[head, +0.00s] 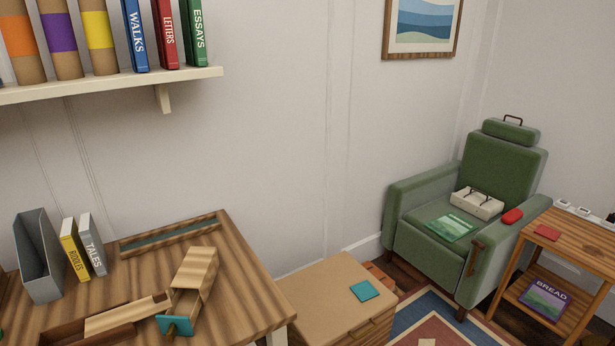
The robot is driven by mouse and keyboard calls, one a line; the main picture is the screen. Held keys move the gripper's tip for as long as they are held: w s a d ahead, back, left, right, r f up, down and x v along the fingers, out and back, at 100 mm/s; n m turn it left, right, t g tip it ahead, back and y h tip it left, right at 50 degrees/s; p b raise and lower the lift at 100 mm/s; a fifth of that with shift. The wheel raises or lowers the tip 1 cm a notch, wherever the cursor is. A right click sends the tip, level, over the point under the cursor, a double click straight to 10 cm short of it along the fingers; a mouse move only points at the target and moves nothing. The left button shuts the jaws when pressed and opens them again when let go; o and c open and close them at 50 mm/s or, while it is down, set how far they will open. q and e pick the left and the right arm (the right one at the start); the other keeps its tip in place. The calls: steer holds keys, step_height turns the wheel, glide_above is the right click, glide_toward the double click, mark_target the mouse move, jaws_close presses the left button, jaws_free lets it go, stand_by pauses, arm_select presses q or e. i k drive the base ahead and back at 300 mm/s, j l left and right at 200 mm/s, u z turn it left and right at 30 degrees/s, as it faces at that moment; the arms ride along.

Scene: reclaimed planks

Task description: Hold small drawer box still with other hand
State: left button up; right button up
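The small drawer box (198,265) looks like the striped wooden box on the desk at the lower left. Its drawer appears pulled out toward the front, with a teal front panel (180,324) and a dark knob. The inside of the drawer is hard to make out. Neither of my grippers is in the head view, and nothing touches the box.
The box stands on a wooden desk (248,300). A long open wooden box (128,314) lies close on its left, and a shallow tray (168,236) lies behind. A grey file holder (36,255) and books stand at left. A low cabinet (322,290) is to the right.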

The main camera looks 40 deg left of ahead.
mark_target(179, 319)
steer(key=i+u, duration=0.45)
steer(key=i+l+u, duration=0.4)
steer(key=i, duration=0.2)
steer(key=i+l+u, duration=0.25)
steer(key=i+u, duration=0.2)
steer(key=i+l, duration=0.05)
steer(key=i, duration=0.05)
